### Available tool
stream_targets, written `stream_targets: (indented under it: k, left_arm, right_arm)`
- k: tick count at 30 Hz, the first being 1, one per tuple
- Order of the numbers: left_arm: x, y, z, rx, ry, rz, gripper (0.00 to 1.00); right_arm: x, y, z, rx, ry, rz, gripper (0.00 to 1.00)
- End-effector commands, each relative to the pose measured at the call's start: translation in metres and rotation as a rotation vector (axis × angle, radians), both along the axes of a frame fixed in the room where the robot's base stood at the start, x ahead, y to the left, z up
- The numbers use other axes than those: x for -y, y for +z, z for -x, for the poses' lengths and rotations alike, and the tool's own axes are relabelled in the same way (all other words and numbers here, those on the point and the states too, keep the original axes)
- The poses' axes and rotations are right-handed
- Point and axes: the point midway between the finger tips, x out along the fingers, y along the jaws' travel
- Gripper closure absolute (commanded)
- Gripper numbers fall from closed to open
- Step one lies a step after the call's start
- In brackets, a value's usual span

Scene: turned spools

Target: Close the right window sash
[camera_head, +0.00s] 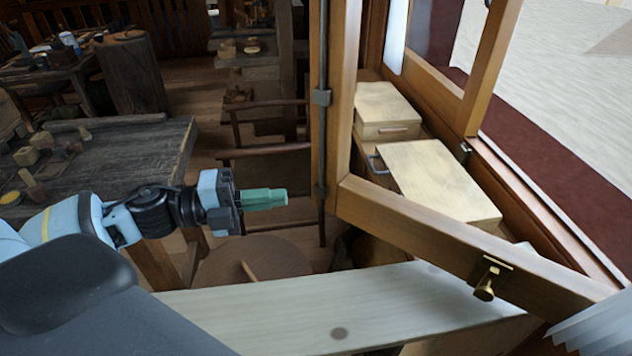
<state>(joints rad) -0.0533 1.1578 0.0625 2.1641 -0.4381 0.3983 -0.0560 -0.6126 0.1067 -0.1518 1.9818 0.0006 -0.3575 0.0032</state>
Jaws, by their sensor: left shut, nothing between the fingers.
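A wooden window sash stands open at an angle to the window frame (535,205). Its upright stile (345,95) has a dark metal rod along the left edge. Its bottom rail (420,226) slopes down to the lower right and carries a small brass catch (487,283). The sash's top is out of view. I cannot tell from this view whether it is the right sash. My left gripper (284,198), with green fingers, is shut and empty. It appears left of the stile and rail, with a visible gap in the picture. My right gripper is not seen.
Two pale wooden boxes (440,180) (388,108) sit beside the window behind the rail. A pale board (350,300) lies below the sash. A dark workbench (140,150) with small items stands at left. A pale ridged object (600,325) fills the lower right corner.

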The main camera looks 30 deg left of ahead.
Motion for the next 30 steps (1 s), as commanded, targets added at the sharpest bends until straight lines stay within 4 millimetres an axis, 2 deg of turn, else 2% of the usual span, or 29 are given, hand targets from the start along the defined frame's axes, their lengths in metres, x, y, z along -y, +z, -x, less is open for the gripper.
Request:
stream_targets:
  k: [10, 21, 30]
  left_arm:
    - [0.021, 0.000, -0.016, 0.002, -0.001, -0.002, 1.00]
    - [0.041, 0.002, -0.032, 0.005, -0.001, -0.001, 1.00]
    - [0.043, 0.002, -0.057, 0.004, 0.002, 0.001, 1.00]
  right_arm:
    - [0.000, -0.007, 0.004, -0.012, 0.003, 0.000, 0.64]
    - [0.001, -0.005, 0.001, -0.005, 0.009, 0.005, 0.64]
    - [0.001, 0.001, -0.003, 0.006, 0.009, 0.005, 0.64]
